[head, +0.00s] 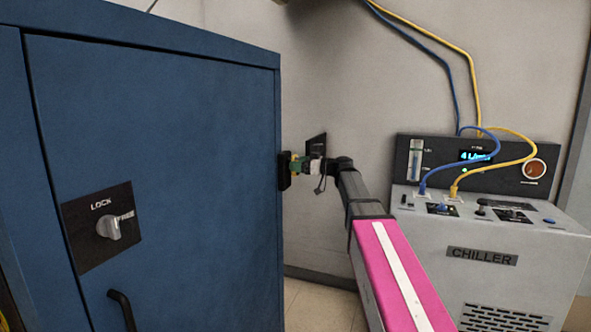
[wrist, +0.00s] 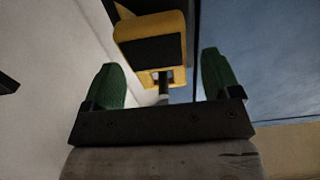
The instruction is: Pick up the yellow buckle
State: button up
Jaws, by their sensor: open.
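The yellow buckle (wrist: 124,30) shows in the wrist view as a yellow block with a dark face, and a smaller yellow part sits below it. My gripper (wrist: 163,82) is open, with one green finger at either side of the picture. The buckle appears in line with the gap, a little left of its middle, and I see no finger touching it. In the head view my gripper (head: 304,165) is at the right side edge of the blue cabinet, by a small dark mount. The buckle is too small there to tell clearly.
The blue cabinet (head: 160,110) with a lock knob (head: 110,228) and handle fills the left. A grey chiller (head: 500,270) with blue and yellow cables stands at the right. Bare wall lies between cabinet and chiller.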

jog(key=shift+x, duration=0.75)
jog(key=c, duration=1)
jog(key=shift+r, duration=0.1)
